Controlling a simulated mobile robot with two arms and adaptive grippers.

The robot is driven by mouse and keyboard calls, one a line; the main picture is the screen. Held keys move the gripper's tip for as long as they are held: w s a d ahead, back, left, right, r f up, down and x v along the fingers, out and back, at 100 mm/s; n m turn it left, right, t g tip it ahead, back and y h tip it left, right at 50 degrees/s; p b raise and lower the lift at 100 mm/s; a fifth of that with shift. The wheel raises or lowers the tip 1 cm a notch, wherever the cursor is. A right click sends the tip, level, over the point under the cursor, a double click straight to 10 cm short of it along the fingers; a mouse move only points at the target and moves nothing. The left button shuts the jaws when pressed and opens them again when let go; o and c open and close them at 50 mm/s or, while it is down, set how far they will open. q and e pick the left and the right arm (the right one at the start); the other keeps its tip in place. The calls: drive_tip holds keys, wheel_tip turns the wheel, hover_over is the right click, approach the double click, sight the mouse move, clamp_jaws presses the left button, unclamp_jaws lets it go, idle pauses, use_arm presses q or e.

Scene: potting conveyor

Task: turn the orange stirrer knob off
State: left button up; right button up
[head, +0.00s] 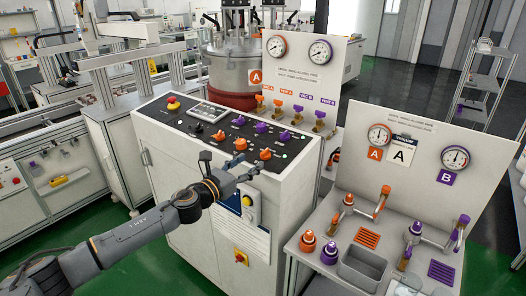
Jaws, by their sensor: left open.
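The control panel (215,132) is the dark sloped top of a white cabinet. It carries a row of orange knobs: a left one (219,134), a middle one (240,144) and a right one (265,153). Purple knobs (261,128) sit in a row behind them. The labels are too small to read, so I cannot tell which orange knob is the stirrer's or its setting. My left gripper (228,163) is open at the panel's front edge, just in front of the orange knobs, with nothing visible between its fingers. My right gripper is not in view.
A red-orange mushroom button (173,103) and a grey display (209,112) are on the panel's left. An upright gauge board (300,65) with small orange and purple valves stands behind. A metal vessel (234,70) is at the back. A valve bench (365,245) stands at right.

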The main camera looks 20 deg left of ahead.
sight(262, 154)
use_arm(q)
drive_tip(key=x, duration=0.7)
drive_tip(key=shift+p, duration=0.35)
drive_tip(key=shift+c, duration=0.4)
clamp_jaws()
